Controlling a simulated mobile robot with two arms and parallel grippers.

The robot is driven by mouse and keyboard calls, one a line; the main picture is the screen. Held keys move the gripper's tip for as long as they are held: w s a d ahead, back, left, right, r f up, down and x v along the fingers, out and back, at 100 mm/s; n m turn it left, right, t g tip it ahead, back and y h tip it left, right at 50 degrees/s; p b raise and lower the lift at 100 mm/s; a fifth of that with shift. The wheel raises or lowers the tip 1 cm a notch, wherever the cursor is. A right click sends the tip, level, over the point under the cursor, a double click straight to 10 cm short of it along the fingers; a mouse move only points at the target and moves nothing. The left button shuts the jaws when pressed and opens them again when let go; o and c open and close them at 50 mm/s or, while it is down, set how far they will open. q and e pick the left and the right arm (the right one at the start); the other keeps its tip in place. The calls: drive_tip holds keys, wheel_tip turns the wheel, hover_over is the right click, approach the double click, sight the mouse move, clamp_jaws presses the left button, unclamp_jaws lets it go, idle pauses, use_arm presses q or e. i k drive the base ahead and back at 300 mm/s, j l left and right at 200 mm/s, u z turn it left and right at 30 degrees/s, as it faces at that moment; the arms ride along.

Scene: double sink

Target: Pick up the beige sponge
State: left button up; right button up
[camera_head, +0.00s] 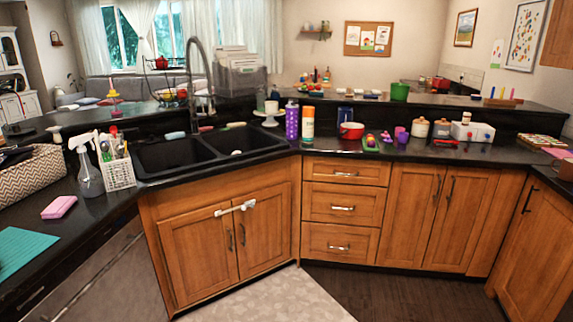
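A small beige item that looks like the sponge (235,125) lies on the back rim of the double sink, behind the right basin. It is small in view, so I cannot be sure of its kind. The black double sink (165,158) is set into the dark counter at the left. Neither of my grippers shows in this view.
A pale blue-green item (174,135) lies behind the left basin, and the faucet (190,70) rises between them. A pink sponge (59,207), spray bottle (88,172) and white caddy (117,171) stand left. A purple bottle (292,122) stands right of the sink.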

sight(232, 125)
drive_tip(key=i, duration=2.1)
drive_tip(key=i+z, duration=0.15)
drive_tip(key=i, duration=0.35)
drive_tip(key=i+j+z, duration=0.15)
drive_tip(key=i, duration=0.4)
drive_tip(key=i+j+z, duration=0.15)
drive_tip(key=i, duration=0.35)
